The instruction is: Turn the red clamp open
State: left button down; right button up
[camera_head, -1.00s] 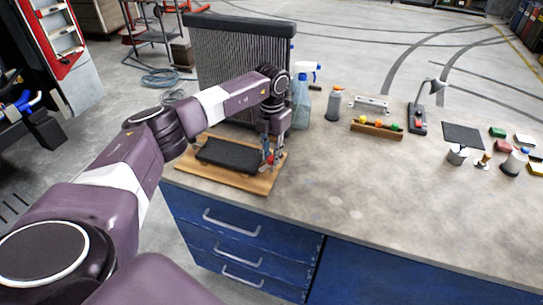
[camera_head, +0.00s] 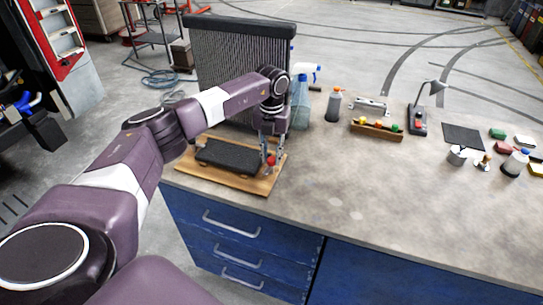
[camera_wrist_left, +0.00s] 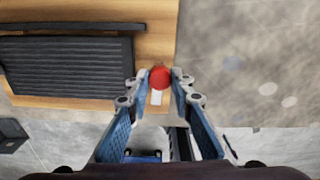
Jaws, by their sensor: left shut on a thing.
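The red clamp (camera_head: 271,161) is at the right end of a wooden board, beside a black ribbed block (camera_head: 228,156). It shows as a red round knob (camera_wrist_left: 159,77) in the left wrist view, with a pale strip just below it. My left gripper (camera_head: 270,156) points down over the board's right end. In the left wrist view its two fingertips (camera_wrist_left: 159,80) are on either side of the red knob, shut on it. The fingers hide the clamp's lower part. My right gripper is not in view.
The wooden board (camera_head: 253,184) lies at the worktop's left front corner. A dark finned panel (camera_head: 240,60) stands behind it. A spray bottle (camera_head: 300,100) and a grey bottle (camera_head: 333,105) stand to the right. The worktop's front middle is clear.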

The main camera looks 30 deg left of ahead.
aim_at(272, 159)
pick_arm(q)
jog(key=shift+w+r, duration=0.15)
jog(key=shift+r, duration=0.05)
jog(key=c, duration=1.9)
grip_release()
jog(key=shift+o, duration=1.1)
jog(key=shift+f, duration=0.15)
notch_tip(272, 159, up, 12)
